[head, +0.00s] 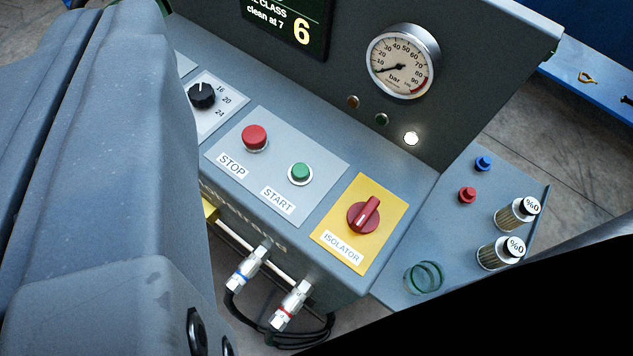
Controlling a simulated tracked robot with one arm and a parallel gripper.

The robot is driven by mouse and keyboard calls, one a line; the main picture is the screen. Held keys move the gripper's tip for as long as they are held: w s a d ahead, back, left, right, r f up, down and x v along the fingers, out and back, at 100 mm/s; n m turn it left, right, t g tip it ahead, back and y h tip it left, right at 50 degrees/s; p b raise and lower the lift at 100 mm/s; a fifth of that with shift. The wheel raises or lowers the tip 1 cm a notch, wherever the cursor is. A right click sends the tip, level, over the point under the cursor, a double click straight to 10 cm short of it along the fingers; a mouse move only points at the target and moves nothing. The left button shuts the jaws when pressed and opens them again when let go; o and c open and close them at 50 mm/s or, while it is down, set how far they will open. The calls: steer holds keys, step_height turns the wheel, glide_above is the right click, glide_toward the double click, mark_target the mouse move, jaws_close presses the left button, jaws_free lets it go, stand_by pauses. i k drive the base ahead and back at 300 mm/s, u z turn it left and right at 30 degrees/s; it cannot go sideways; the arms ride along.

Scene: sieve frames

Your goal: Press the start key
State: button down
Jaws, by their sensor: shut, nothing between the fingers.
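The green start key (300,173) is a round button in a pale collar on a light grey plate (322,160). A START label (277,200) lies below it. The larger red stop button (255,137) stands to its left on the same plate, above a STOP label. My gripper's fingers are not in this view. A large grey-blue part of my arm fills the left side and hides part of the console there. Nothing touches the start key, and it shows in full.
A red isolator switch (364,214) sits on a yellow plate right of the key. A black knob (202,95) is to the left. Behind rise a gauge (402,62), lamps and a display (288,22). Hose couplings (290,304) hang in front. A side shelf (455,237) holds small parts.

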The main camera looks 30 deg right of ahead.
mark_target(299, 171)
steer(key=k, duration=1.2)
steer(key=z, duration=0.6)
steer(key=i, duration=1)
steer(key=u, duration=0.05)
